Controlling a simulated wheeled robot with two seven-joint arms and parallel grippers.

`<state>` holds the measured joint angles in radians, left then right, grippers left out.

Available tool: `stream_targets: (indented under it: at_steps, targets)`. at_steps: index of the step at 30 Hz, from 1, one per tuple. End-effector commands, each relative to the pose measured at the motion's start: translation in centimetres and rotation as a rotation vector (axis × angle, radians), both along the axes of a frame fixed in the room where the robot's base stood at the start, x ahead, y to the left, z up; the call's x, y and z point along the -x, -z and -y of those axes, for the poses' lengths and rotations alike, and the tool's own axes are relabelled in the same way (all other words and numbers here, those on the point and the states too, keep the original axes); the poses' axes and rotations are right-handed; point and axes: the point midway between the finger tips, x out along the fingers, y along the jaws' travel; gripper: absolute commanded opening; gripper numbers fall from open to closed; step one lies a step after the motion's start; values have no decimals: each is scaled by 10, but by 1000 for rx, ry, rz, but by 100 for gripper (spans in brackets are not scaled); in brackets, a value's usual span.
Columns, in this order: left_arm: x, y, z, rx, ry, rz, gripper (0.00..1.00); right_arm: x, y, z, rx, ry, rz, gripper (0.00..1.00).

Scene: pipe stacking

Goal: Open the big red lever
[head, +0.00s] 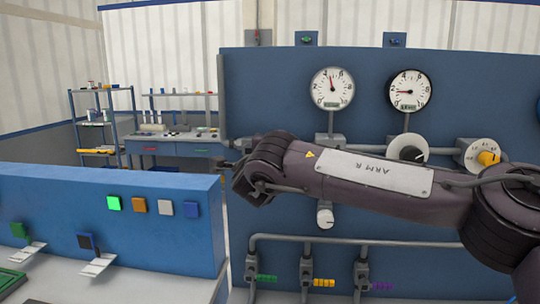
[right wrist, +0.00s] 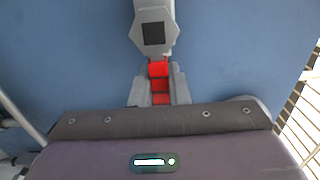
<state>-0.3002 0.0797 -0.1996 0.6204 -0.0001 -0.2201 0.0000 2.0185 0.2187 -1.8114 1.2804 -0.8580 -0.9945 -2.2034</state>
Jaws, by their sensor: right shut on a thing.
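The big red lever (right wrist: 158,70) shows in the right wrist view, below a grey valve body (right wrist: 153,32) on the blue panel. My right gripper (right wrist: 160,88) has its two grey fingers on either side of the red handle and is shut on it. In the head view my right arm reaches in from the right to the panel's left edge and hides the lever. My left gripper is in neither view.
The blue panel (head: 280,90) carries a white gauge (head: 332,88), a black-rimmed gauge (head: 408,91), knobs and pipes. Several small coloured levers sit low on it, including a green one (head: 266,278). A low blue console (head: 150,240) with coloured buttons stands at left.

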Motion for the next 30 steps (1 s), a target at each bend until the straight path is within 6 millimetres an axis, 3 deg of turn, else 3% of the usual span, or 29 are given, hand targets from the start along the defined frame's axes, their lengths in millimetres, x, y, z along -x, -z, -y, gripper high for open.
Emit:
stream_targets:
  at_steps: [14, 15, 19, 30]
  targets:
    - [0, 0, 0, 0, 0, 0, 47, 0, -1, -1, 16, -2, -2, 0]
    - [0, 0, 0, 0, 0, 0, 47, 0, -1, -1, 16, -2, -2, 19]
    - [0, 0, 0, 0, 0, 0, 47, 0, -1, -1, 15, -1, -2, 36]
    - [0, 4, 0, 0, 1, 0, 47, 5, 1, -2, 11, -2, -4, 37]
